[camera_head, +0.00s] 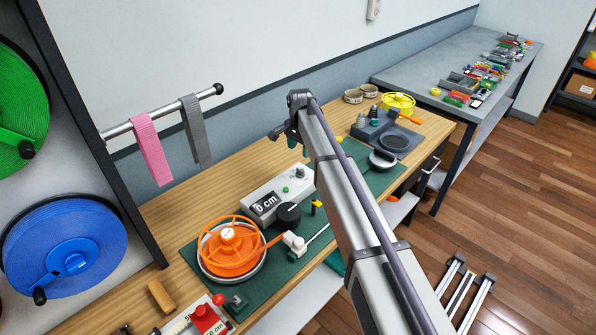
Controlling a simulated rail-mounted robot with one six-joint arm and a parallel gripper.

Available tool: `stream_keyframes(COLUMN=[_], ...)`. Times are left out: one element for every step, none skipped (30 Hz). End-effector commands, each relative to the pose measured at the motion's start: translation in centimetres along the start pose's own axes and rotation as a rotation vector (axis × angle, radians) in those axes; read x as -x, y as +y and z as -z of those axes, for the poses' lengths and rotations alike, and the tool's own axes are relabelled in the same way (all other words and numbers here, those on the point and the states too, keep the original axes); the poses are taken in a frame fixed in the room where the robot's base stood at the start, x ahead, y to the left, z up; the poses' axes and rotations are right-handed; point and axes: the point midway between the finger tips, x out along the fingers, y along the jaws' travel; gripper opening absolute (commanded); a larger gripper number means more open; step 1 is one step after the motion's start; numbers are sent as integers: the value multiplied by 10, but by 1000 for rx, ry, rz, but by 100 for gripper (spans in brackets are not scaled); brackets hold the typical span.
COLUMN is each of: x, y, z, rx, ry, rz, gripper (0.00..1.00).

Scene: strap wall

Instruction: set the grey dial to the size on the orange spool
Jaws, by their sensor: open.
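The orange spool (228,262) lies flat on a round holder on the green mat at the front of the bench. Any size marking on it is too small to read. Behind it stands a light grey box with a display (265,207) that reads "0 cm". A dark grey dial (289,213) sits at the front of this box; its pointer setting cannot be made out. My gripper (290,138) is above the back of the bench, behind the box and apart from the dial. It is small in view and partly hidden by my arm; it is open, with nothing visible in it.
An orange-handled piece with a white block (294,242) lies beside the spool. A red device (208,320) and wooden block (161,297) are at front left. Pink (151,148) and grey (196,130) straps hang from a rail. A yellow spool (398,103) stands farther back.

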Motion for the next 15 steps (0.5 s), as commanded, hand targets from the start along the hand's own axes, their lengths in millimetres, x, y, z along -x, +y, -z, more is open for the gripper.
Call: stream_keyframes(x=[-18, -25, -35, -42, -50, -60, -67, -73, -81, -86, -90, -94, -96, -97, -97], y=[0, 0, 0, 0, 0, 0, 0, 0, 0, 0, 0, 1, 1, 1, 1], z=[0, 0, 0, 0, 0, 0, 0, 0, 0, 0, 0, 0, 0, 0, 0], rx=[0, 0, 0, 1, 1, 1, 1, 1, 1, 1, 1, 1, 1, 1, 1], ry=[0, 0, 0, 0, 0, 0, 0, 0, 0, 0, 0, 0, 0, 0, 0], rz=[0, 0, 0, 0, 0, 0, 0, 0, 0, 0, 0, 0, 0, 0, 0], gripper=[62, 62, 62, 62, 62, 62, 62, 62, 62, 62, 62, 62, 62, 62, 62])
